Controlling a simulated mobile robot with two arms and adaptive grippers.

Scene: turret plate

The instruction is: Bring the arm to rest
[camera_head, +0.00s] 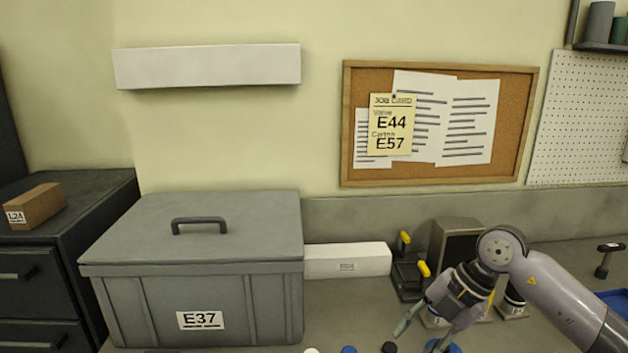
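My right arm (565,300) comes in from the right edge, low over the bench. Its gripper (418,342) points down and to the left with its fingers spread, and nothing shows between them. A blue round piece (440,346) lies by the gripper at the bottom edge, partly hidden. My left arm and gripper are not in view.
A closed grey bin (192,255) labelled E37 stands at left. Behind the gripper are yellow-handled clamps (408,272) and a dark box (452,240). Small round pieces (349,349) line the front. A cork board (520,125) holds a job card (391,124) reading E44 and E57.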

